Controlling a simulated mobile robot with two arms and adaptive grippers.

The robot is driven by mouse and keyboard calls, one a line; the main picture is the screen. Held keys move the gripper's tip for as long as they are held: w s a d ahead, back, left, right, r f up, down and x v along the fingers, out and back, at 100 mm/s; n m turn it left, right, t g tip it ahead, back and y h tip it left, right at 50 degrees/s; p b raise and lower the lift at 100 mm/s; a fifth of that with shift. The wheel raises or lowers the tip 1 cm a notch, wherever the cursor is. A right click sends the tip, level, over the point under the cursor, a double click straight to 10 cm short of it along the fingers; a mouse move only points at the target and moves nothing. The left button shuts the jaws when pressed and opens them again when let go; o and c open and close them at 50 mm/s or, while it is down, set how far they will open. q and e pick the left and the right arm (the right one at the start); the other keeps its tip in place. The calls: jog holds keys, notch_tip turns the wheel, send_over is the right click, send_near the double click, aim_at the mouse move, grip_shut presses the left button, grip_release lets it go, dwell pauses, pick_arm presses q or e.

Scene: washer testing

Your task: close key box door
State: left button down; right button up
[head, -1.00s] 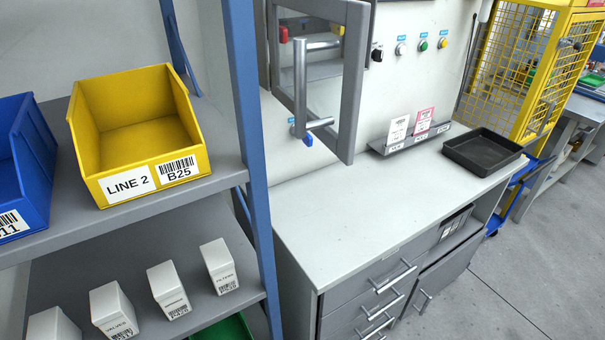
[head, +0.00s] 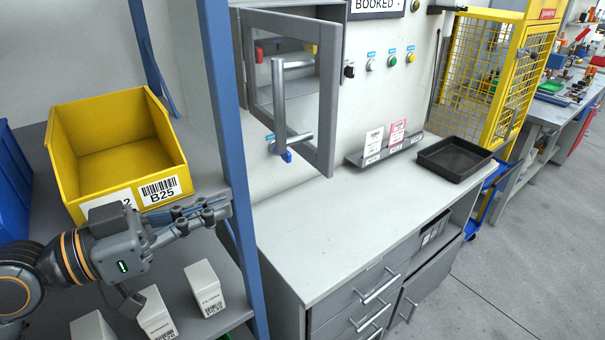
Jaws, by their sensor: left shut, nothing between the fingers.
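The key box (head: 292,52) hangs on the wall panel above the grey workbench. Its framed glass door (head: 328,95) stands open, swung out toward me, with a long metal bar handle (head: 279,105) on it. Red, yellow and blue key tags show in and below the box. My left gripper (head: 222,209) is shut and empty, in front of the shelf unit at the lower left, well left of and below the door. It touches neither the door nor the handle. My right gripper is out of view.
A blue shelf post (head: 222,100) stands between my left gripper and the door. A yellow bin (head: 115,145) and white boxes (head: 204,290) sit on the shelves. The workbench top (head: 330,225) is mostly clear, with a black tray (head: 453,160) at its far end.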

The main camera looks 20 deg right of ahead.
pick_arm(q)
jog(key=p, duration=0.7)
send_near(320, 170)
jog(key=x, duration=0.6)
jog(key=shift+r, duration=0.15)
jog(key=shift+w+d, duration=0.1)
jog(key=shift+d, duration=0.4)
jog(key=shift+f, duration=0.2)
